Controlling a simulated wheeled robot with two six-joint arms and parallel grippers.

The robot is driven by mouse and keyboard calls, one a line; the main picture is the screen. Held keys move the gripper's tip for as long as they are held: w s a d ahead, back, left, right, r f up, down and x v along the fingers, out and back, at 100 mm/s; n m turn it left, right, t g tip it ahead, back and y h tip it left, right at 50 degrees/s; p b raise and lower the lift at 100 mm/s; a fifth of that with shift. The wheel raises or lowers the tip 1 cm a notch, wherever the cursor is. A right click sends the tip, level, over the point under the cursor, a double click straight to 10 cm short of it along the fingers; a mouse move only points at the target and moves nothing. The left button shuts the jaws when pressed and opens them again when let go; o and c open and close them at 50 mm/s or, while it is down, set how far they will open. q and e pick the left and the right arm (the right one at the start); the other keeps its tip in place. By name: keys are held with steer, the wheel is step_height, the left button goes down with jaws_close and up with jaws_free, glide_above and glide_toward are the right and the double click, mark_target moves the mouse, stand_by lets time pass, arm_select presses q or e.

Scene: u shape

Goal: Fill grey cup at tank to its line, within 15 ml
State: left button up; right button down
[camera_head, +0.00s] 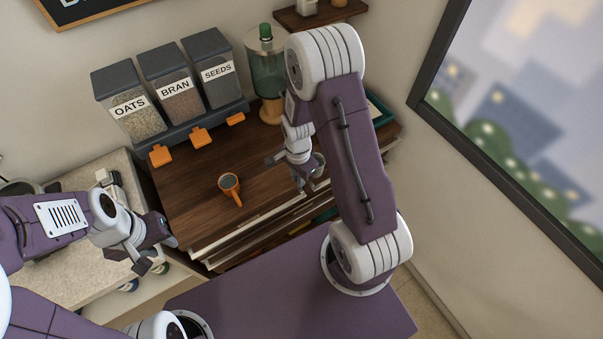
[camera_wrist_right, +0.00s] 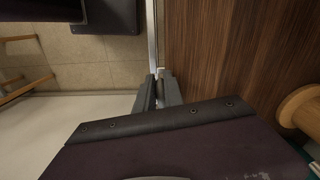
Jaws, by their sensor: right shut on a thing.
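The tank (camera_head: 267,75) is a green-tinted clear cylinder with a green cap, on a round wooden base (camera_head: 271,111) at the back of the wooden top. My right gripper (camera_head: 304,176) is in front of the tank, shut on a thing. A grey rounded piece (camera_head: 319,165) shows beside its fingers and looks like the grey cup, mostly hidden by my arm; its fill cannot be seen. In the right wrist view the fingers (camera_wrist_right: 159,88) close together over the wooden top's edge. My left gripper (camera_head: 158,250) is open and empty at the lower left.
A pale counter (camera_head: 95,180) is at left. A window (camera_head: 530,110) is at right.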

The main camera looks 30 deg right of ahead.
steer(key=s+a, duration=0.4)
steer(key=a, duration=0.4)
steer(key=shift+s+a, duration=0.25)
stand_by(0.4)
